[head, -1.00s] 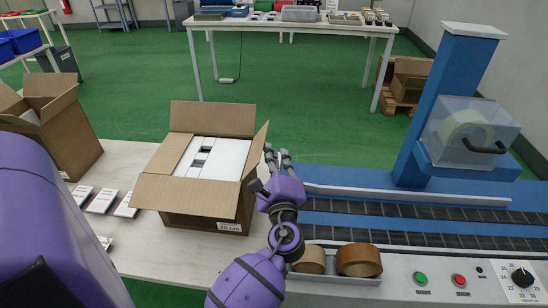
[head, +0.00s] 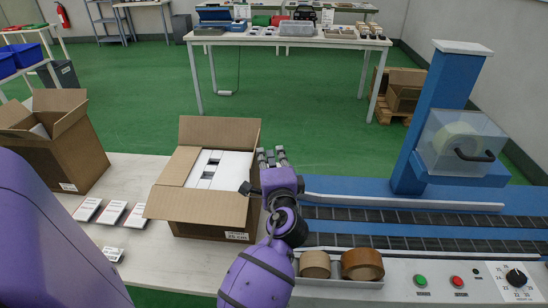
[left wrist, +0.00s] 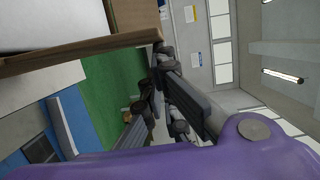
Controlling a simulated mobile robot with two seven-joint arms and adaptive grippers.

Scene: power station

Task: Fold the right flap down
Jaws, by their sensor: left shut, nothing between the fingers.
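The open cardboard box (head: 205,230) stands on the table with white packs (head: 217,168) inside. The right flap is mostly hidden behind my left gripper (head: 271,157). That gripper is shut and empty, at the box's right side, fingers pointing away from me. I cannot tell whether it touches the flap. In the left wrist view a brown cardboard edge (left wrist: 80,52) runs across the upper left, beside the fingers. My right gripper is out of view.
A second open box (head: 58,145) stands at the left. Several small white cards (head: 112,213) lie on the table. To the right are a conveyor (head: 420,215), tape rolls (head: 361,264), a blue post with a tape dispenser (head: 455,140) and a button panel (head: 465,283).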

